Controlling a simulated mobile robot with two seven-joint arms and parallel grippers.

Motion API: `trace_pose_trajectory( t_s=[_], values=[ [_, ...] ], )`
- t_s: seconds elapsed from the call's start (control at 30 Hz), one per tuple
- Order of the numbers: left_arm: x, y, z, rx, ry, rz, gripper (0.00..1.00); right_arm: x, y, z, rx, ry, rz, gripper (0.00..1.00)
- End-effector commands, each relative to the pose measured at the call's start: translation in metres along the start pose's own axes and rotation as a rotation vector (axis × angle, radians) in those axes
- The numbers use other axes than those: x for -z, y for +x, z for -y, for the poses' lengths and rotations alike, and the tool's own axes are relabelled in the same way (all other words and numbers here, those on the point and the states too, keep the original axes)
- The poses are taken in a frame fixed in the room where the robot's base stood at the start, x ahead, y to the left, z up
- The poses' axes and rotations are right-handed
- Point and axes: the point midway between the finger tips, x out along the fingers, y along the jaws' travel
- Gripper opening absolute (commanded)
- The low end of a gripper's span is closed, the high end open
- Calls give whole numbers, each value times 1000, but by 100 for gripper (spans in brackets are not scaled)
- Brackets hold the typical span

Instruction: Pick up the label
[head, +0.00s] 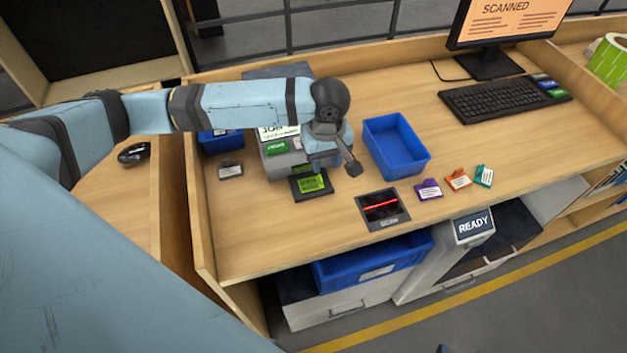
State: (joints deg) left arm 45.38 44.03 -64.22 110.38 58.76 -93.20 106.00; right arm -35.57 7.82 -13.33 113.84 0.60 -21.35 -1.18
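A green label (312,184) with dark print lies on a small black plate in front of the grey printer (284,163). My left gripper (334,168) is above and just right of the label, pointing down at the table. Its dark right finger stands apart from the other finger, which is partly hidden by the gripper body, and I see nothing between them. My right gripper is not in view.
A blue bin (397,146) stands right of my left gripper. A scan pad (383,208) with a red line lies in front of it. Purple (429,189), orange (458,179) and teal (484,176) tags lie to the right. A grey tag (230,169) lies left of the printer.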

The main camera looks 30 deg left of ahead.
Motion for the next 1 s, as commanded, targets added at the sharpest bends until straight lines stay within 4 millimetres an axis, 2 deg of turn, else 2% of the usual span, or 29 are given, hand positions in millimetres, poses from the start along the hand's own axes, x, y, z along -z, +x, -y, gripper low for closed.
trace_pose_trajectory(
  t_s=[0.27,0.5,0.8,0.83,0.97,1.0],
  values=[
    [1,22,4,2,0,-1,35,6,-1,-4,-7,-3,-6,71],
    [2,56,8,-1,1,-1,35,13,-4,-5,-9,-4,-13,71],
    [2,63,8,-2,2,-1,35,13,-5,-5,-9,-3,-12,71],
    [2,63,8,-2,2,-1,30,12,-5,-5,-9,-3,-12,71],
    [2,62,8,-2,2,-1,1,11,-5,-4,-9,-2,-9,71],
    [2,62,8,-2,2,-1,0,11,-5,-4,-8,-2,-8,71]
  ],
)
